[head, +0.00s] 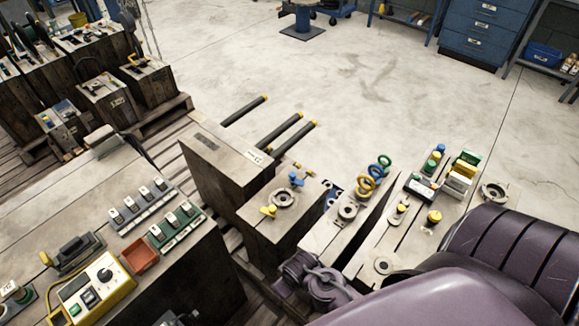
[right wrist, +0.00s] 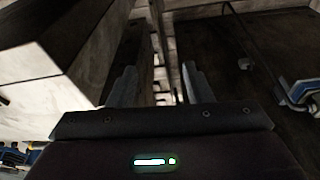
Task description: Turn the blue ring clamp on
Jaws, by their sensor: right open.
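A blue ring (head: 376,171) stands between a green ring (head: 384,161) and a yellow ring (head: 366,183) in the head view, at the far end of a pale-topped block right of centre. How it is set cannot be made out at this size. My right gripper (right wrist: 158,85) shows in the right wrist view, its two fingers apart with nothing between them. It points down past dark block sides, and the rings cannot be picked out there. In the head view my purple arm covers the lower right, and no right fingertips show. My left gripper is not in view.
Blocks with yellow and blue knobs (head: 268,211) and round flanges (head: 283,198) flank the rings. Black bars with yellow ends (head: 287,132) jut from a block behind. A bench (head: 190,262) with switch boxes stands at left.

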